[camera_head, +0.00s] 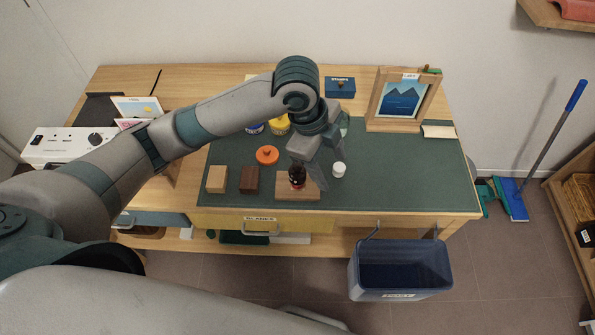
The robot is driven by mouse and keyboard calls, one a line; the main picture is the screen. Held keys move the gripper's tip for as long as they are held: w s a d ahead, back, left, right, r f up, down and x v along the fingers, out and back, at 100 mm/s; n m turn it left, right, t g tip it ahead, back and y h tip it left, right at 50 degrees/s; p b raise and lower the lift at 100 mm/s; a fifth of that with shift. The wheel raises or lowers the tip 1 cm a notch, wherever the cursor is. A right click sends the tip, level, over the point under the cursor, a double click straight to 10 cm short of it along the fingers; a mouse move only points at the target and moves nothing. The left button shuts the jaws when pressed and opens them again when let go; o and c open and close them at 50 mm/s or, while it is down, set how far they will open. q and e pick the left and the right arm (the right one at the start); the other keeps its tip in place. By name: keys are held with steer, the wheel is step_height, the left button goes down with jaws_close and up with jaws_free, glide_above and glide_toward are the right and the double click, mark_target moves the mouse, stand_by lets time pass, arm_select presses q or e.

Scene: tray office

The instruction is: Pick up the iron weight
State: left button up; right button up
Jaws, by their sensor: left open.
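My left gripper (310,177) reaches down over the right half of the desk's green mat, its jaws open. A small dark, reddish-brown object (297,177) stands on a flat wooden board (298,194) at the fingers, partly covered by them. I cannot tell whether it touches them. No thing is clearly recognisable as the iron weight; this dark object may be it. To the left on the mat are a dark brown block (250,180), a pale wooden block (216,179) and an orange round piece (267,155). My right gripper is not in view.
A small white piece (338,169) stands just right of the gripper. A framed picture (403,98) stands at the back right. The mat's right side is clear.

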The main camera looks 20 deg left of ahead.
arm_select(q)
steer(key=w+a+r+m+g+y, duration=0.1)
steer(key=w+a+r+m+y, duration=0.2)
steer(key=a+r, duration=0.5)
steer(key=shift+w+a+r, duration=0.15)
steer(key=shift+a+r, duration=0.05)
steer(key=shift+a, duration=0.1)
steer(key=shift+f, duration=0.1)
steer(key=p, duration=0.3)
glide_toward(297, 171)
steer(key=f, duration=0.2)
steer(key=w+f, duration=0.1)
steer(key=f, duration=0.1)
steer(key=w+f, duration=0.1)
steer(key=f, duration=0.1)
steer(key=shift+w+a+f, duration=0.1)
steer(key=shift+w+a, duration=0.05)
steer(key=shift+a, duration=0.1)
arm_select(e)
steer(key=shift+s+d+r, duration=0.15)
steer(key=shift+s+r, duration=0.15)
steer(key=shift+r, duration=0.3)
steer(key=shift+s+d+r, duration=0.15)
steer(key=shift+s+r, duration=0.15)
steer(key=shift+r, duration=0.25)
arm_select(q)
steer(key=shift+f, duration=0.1)
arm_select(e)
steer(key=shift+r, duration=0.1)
